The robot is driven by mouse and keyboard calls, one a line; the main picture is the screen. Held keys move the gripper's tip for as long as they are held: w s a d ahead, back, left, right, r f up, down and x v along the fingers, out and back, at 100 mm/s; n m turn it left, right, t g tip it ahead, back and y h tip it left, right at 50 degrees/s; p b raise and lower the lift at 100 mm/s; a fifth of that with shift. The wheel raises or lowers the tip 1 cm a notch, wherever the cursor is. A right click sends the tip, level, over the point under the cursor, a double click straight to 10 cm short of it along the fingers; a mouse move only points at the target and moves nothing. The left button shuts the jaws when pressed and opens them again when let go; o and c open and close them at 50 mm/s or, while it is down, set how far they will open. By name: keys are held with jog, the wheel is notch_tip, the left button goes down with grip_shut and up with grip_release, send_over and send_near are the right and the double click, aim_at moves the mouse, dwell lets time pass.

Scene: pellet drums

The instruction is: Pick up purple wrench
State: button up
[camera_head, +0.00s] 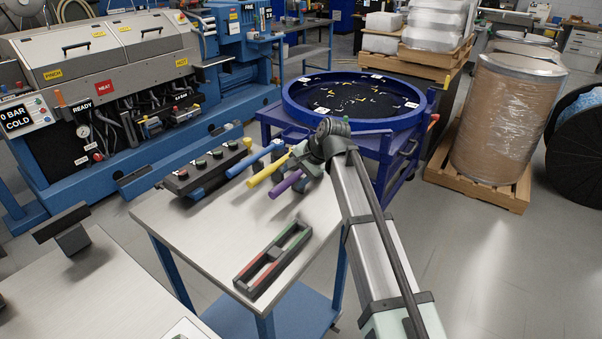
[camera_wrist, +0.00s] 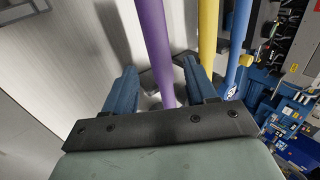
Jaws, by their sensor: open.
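The purple wrench (camera_head: 286,184) shows in the head view as a purple handle near the far right of the pale table (camera_head: 205,222), beside the end of my arm. In the wrist view the purple wrench (camera_wrist: 154,45) runs lengthwise between the two blue fingers of my gripper (camera_wrist: 158,68). The fingers are apart, one on each side of the handle, with gaps showing on both sides. In the head view the arm hides the fingers and the wrench's far end.
A yellow handle (camera_head: 268,169) and a blue handle (camera_head: 256,157) lie left of the purple one. A black tray with red and green strips (camera_head: 272,258) lies nearer. A round blue-rimmed table (camera_head: 353,125) stands behind.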

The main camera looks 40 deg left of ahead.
aim_at(291, 179)
jog(key=x, duration=0.4)
jog(key=shift+s+a, duration=0.1)
jog(key=shift+c, duration=0.2)
grip_shut()
